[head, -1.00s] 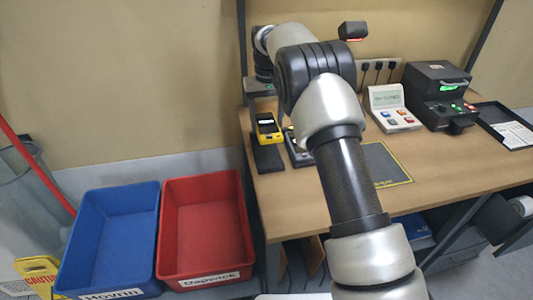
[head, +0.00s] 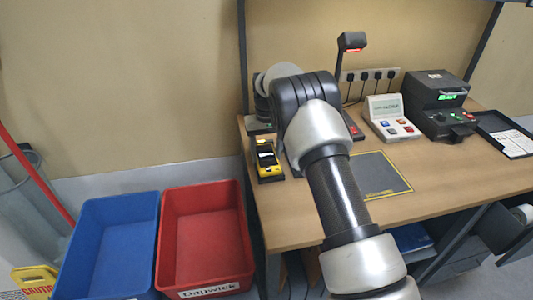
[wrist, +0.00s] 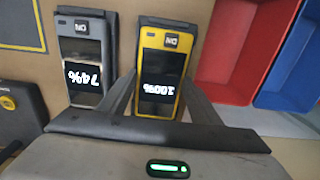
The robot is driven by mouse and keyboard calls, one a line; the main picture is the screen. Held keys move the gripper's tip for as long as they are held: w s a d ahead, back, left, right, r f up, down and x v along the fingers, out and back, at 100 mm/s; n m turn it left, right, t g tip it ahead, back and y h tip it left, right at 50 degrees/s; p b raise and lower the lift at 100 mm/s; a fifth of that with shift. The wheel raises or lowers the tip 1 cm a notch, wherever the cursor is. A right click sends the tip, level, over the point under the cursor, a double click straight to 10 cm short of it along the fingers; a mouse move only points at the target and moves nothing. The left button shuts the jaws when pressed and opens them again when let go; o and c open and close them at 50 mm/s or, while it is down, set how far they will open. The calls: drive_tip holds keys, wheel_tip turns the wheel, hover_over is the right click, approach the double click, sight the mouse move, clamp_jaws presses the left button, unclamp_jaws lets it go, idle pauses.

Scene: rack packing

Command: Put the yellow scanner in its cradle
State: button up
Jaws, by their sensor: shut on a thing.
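Only the cradle's edges show around the scanner. It looks in or just above the cradle; I cannot tell if it is fully seated.
A grey scanner (wrist: 82,50) reading 74% sits in a dark holder beside the yellow one. A red bin (head: 203,235) and a blue bin (head: 110,240) stand left of the desk. A dark mat (head: 370,177), a keypad device (head: 391,117) and a black machine (head: 438,105) are to the right.

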drive_tip(key=shift+f, duration=0.2)
drive_tip(key=o, duration=1.2)
drive_tip(key=shift+r, duration=0.15)
wheel_tip(320, 180, up, 12)
wheel_tip(320, 180, up, 11)
drive_tip(key=t, duration=0.1)
hover_over(267, 157)
drive_tip(key=s+d, duration=0.4)
drive_tip(key=s, duration=0.1)
drive_tip(key=s+d+r+m+t, duration=0.1)
drive_tip(key=s+d+r, duration=0.1)
drive_tip(key=s+r, duration=0.25)
drive_tip(key=s+d+r+t, duration=0.1)
drive_tip(key=s+d+r, duration=0.2)
drive_tip(key=s, duration=0.3)
drive_tip(key=s+d+f+t, duration=0.1)
drive_tip(key=s, duration=0.7)
drive_tip(key=s+d+f+m, duration=0.1)
drive_tip(key=s+d, duration=0.1)
drive_tip(key=s, duration=0.6)
drive_tip(key=s+d+f+t, duration=0.1)
drive_tip(key=s, duration=0.7)
drive_tip(key=shift+d+f+t, duration=0.15)
drive_tip(key=shift+t, duration=0.15)
